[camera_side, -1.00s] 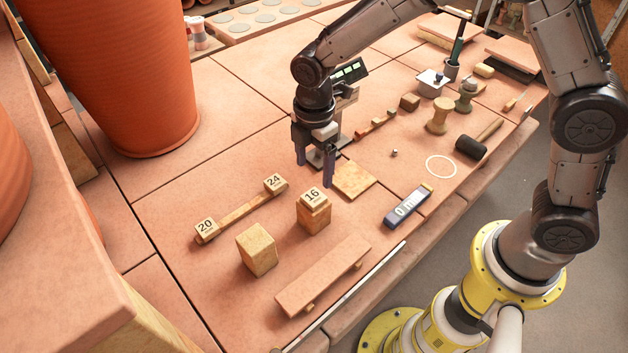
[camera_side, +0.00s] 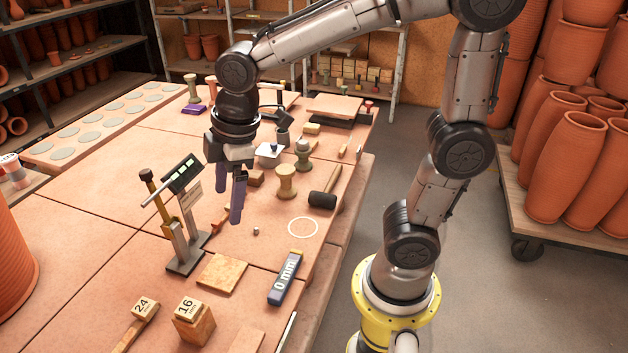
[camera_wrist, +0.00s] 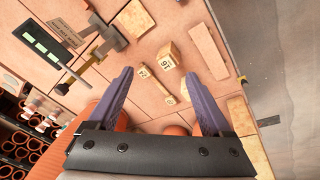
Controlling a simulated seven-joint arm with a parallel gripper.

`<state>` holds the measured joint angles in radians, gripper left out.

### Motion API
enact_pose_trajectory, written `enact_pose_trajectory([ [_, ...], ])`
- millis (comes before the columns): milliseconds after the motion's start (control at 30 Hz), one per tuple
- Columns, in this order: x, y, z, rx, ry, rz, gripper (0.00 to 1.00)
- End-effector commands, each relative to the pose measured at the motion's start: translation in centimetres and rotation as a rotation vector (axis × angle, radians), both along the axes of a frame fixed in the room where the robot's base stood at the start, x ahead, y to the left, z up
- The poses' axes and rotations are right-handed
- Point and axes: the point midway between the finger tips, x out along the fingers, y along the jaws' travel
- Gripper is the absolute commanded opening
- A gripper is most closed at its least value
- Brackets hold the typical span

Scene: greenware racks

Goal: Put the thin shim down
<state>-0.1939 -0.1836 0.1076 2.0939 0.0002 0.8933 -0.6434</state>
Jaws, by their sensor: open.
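My gripper (camera_side: 225,191) is open, with nothing seen between its two purple fingers. It is above the table, beside the digital gauge stand (camera_side: 185,255); the wrist view shows both fingers spread apart (camera_wrist: 160,74). A thin, square tan plate (camera_side: 222,272) lies flat on the table in front of the gauge stand; it may be the thin shim, but I cannot tell for sure. It also shows at the top of the wrist view (camera_wrist: 132,19). A block marked 16 (camera_side: 193,323) stands in front of the plate, apart from it.
A block marked 24 (camera_side: 144,308) is at the front left. A blue-grey "0 mm" device (camera_side: 285,279) lies right of the plate. Wooden spools (camera_side: 286,182), a mallet (camera_side: 323,199) and a white ring (camera_side: 303,227) are to the right. Bare table lies between the plate and ring.

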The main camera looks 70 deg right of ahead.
Motion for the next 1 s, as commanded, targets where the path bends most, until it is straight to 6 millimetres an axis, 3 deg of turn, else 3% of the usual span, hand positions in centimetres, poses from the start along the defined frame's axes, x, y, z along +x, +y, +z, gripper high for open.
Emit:
enact_pose_trajectory([
  [100,-4.3,-2.5,1.9,0.063,-0.077,-0.242,0.84],
  [200,-7.6,-4.0,2.5,0.121,-0.132,-0.433,0.84],
  [400,-12.2,-5.5,2.2,0.218,-0.209,-0.705,0.84],
  [600,-13.6,-5.9,1.8,0.254,-0.231,-0.797,0.84],
  [1000,-13.6,-5.9,1.8,0.254,-0.231,-0.797,0.84],
])
